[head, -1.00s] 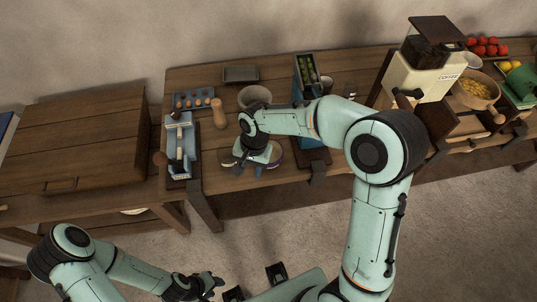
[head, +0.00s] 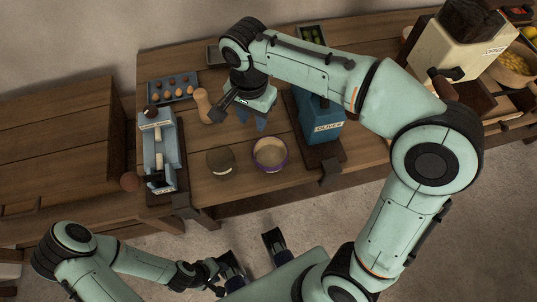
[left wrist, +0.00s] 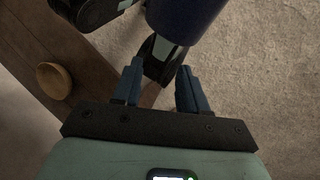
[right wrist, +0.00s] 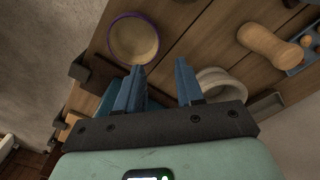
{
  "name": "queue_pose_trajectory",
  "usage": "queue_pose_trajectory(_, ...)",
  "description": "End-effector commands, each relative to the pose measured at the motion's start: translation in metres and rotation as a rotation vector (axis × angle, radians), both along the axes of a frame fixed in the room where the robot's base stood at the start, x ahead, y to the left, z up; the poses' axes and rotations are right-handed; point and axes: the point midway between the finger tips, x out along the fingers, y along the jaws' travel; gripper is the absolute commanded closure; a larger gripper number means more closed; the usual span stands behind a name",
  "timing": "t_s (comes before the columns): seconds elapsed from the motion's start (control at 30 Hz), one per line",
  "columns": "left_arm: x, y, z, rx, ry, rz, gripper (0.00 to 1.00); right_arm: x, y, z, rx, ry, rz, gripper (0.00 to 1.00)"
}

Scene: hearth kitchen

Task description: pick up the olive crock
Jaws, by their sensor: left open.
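No label in view names the olive crock. A pale round crock (right wrist: 222,84) shows in the right wrist view, partly hidden behind one finger; in the head view my right arm covers its spot. My right gripper (head: 252,120) is open and empty above the table, with its fingers (right wrist: 160,82) apart and the crock beside them, not between them. A dark brownish round pot (head: 221,160) and a purple-rimmed bowl (head: 270,154) stand near the table's front edge. My left gripper (head: 214,275) is open and empty, low in front of the table; its fingers also show in the left wrist view (left wrist: 158,78).
A blue box labelled OLIVES (head: 322,122) stands right of the bowls. A wooden pepper-mill-like piece (head: 203,105), an egg tray (head: 173,90) and a blue-grey scale-like device (head: 158,150) stand left. A coffee grinder (head: 455,50) is far right. Bare tabletop (head: 205,190) lies in front.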

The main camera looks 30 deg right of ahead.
Motion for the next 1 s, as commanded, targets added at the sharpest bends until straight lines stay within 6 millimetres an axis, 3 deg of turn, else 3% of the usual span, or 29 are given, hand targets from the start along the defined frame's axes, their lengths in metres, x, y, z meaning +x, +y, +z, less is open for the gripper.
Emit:
queue_pose_trajectory(0.3,0.004,0.0,-0.01,0.002,-0.017,0.003,0.57,-0.001,-0.001,-0.06,-0.003,0.006,-0.001,0.63)
queue_pose_trajectory(0.57,0.006,0.0,-0.012,0.004,-0.024,0.004,0.57,-0.002,0.0,-0.079,-0.001,0.004,0.0,0.63)
queue_pose_trajectory(0.83,0.009,0.0,-0.019,0.006,-0.035,0.007,0.57,-0.005,0.001,-0.118,-0.002,0.005,0.0,0.63)
queue_pose_trajectory(1.0,0.009,0.0,-0.02,0.006,-0.037,0.008,0.57,-0.004,0.001,-0.127,-0.002,0.002,0.0,0.63)
